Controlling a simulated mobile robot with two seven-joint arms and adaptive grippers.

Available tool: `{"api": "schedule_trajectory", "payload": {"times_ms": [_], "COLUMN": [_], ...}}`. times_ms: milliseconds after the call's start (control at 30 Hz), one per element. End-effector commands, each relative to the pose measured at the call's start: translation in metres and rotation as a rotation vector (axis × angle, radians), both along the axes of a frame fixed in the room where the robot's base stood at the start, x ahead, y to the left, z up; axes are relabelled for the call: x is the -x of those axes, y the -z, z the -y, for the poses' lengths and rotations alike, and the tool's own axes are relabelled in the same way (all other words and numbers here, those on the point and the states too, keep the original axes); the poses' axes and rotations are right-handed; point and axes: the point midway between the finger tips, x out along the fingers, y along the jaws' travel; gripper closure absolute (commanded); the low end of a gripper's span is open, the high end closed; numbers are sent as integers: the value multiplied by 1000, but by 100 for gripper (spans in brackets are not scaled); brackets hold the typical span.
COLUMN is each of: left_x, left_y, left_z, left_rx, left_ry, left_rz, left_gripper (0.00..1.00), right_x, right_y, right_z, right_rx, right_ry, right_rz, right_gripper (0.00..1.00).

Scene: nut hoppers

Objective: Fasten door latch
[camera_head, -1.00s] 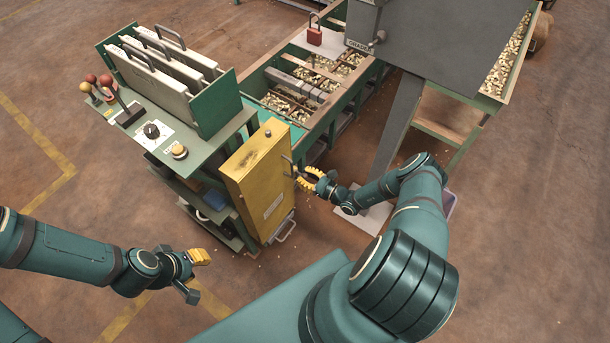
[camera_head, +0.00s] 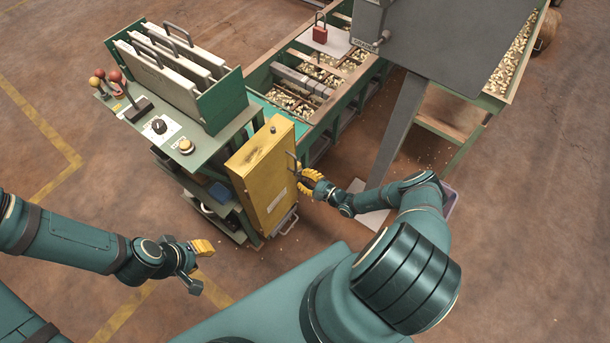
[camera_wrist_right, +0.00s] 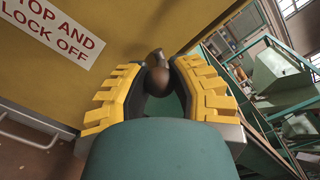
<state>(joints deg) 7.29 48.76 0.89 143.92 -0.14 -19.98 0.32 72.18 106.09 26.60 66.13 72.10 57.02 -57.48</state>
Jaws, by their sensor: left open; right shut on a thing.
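The yellow cabinet door (camera_head: 262,172) stands upright at the side of the green machine. Its latch handle (camera_head: 292,162) sticks out near the door's right edge. My right gripper (camera_head: 302,175) is at the latch, its yellow fingers closed around it. In the right wrist view, the latch's dark round knob (camera_wrist_right: 158,80) sits between the two fingertips (camera_wrist_right: 158,88), with the yellow door (camera_wrist_right: 110,75) behind it. Part of the latch is hidden by the fingers. My left gripper (camera_head: 202,262) is open and empty, in front of the machine at lower left, away from the door.
The machine's top carries a control panel with a dial (camera_head: 159,126), levers (camera_head: 117,77) and an upright white plate rack (camera_head: 160,80). Nut bins (camera_head: 290,102) and a red padlock (camera_head: 320,33) lie behind. A grey hopper (camera_head: 430,40) stands at the right. The floor in front is clear.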

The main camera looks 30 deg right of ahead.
Motion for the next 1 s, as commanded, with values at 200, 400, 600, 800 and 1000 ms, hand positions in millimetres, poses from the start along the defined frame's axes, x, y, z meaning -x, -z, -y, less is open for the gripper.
{"api": "schedule_trajectory", "payload": {"times_ms": [200, 400, 600, 800, 1000], "left_x": [1, 1, 0, 0, 0], "left_y": [-5, -7, -9, -9, -9], "left_z": [0, 0, 0, 0, 0], "left_rx": [0, 0, 0, 0, 0], "left_ry": [1, 0, -1, -1, -1], "left_rz": [-2, -2, 0, 1, 1], "left_gripper": [65, 65, 65, 65, 65], "right_x": [2, 2, 2, 2, 2], "right_y": [6, 10, 13, 14, 15], "right_z": [-1, -2, -1, -1, -1], "right_rx": [176, 307, 395, 439, 452], "right_ry": [3, 2, 3, 2, 1], "right_rz": [70, 123, 159, 178, 184], "right_gripper": [100, 100, 100, 100, 100]}}
